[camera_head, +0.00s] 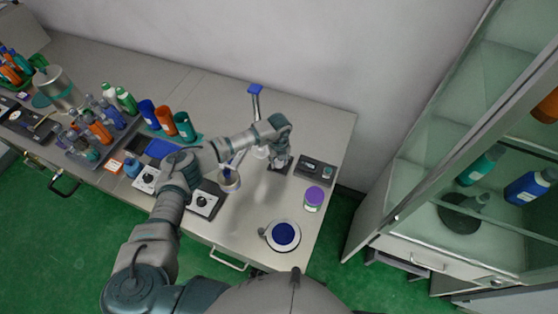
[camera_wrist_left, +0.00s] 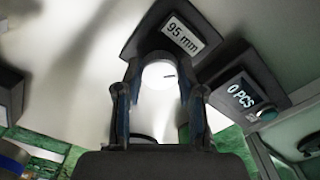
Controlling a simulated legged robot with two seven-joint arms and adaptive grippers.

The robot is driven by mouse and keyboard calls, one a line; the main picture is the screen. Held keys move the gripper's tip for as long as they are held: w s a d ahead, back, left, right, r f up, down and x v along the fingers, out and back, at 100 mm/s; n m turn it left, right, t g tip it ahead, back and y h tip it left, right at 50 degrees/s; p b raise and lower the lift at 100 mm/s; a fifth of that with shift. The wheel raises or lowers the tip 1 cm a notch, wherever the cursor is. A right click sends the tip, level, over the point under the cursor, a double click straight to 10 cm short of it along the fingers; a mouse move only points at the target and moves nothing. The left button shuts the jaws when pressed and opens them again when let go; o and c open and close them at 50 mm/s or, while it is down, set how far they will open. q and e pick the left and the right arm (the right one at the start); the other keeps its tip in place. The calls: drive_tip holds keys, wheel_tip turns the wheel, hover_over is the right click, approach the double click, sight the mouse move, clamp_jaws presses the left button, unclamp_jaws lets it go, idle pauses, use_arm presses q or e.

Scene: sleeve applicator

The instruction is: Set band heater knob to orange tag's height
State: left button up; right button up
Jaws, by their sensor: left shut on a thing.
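My left gripper (camera_head: 280,163) points down at the right part of the bench. In the left wrist view it is shut on a white round knob (camera_wrist_left: 158,75) with a short dark mark. A dark panel reading "95 mm" (camera_wrist_left: 180,35) is just beyond the knob. In the head view the gripper hides the knob. A ring-shaped piece (camera_head: 230,182), perhaps the band heater, is left of the gripper, partly behind my arm. A small orange item with a white patch (camera_head: 115,165), perhaps the orange tag, is at the left. My right gripper is not in view.
A counter box reading "0 PCS" (camera_wrist_left: 240,95) stands close beside the gripper. A purple-lidded jar (camera_head: 314,197) and a dish with a blue centre (camera_head: 284,235) stand at the right. A dial box (camera_head: 203,201) and several bottles (camera_head: 92,125) are left. A glass cabinet (camera_head: 445,170) is beyond.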

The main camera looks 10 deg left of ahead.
use_arm(q)
drive_tip(key=shift+w, duration=0.15)
drive_tip(key=o, duration=1)
drive_tip(key=shift+o, duration=0.7)
drive_tip(key=shift+w, duration=0.1)
wheel_tip(320, 180, up, 12)
drive_tip(key=shift+f, duration=0.1)
